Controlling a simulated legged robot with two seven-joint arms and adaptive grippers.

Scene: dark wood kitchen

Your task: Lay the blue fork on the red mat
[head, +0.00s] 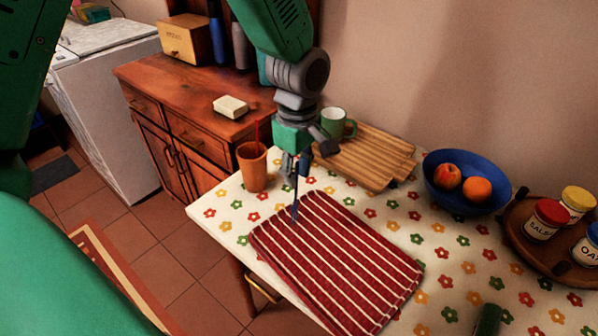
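The red mat (345,262) with white stripes lies on the flowered tablecloth, near the front left edge of the table. The blue fork (295,200) hangs nearly upright, its lower end over the mat's far left corner; I cannot tell whether it touches the mat. My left gripper (294,165) is above that corner and appears shut on the fork's upper part. The fingers hide the fork's top end. My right gripper is not in view.
An orange cup (253,170) with a red stick-like item stands left of the gripper. Behind are a wooden board (365,157) and green mug (334,123). A blue fruit bowl (462,195) and a tray (522,232) with jars stand right. A dark green object (488,320) lies in front.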

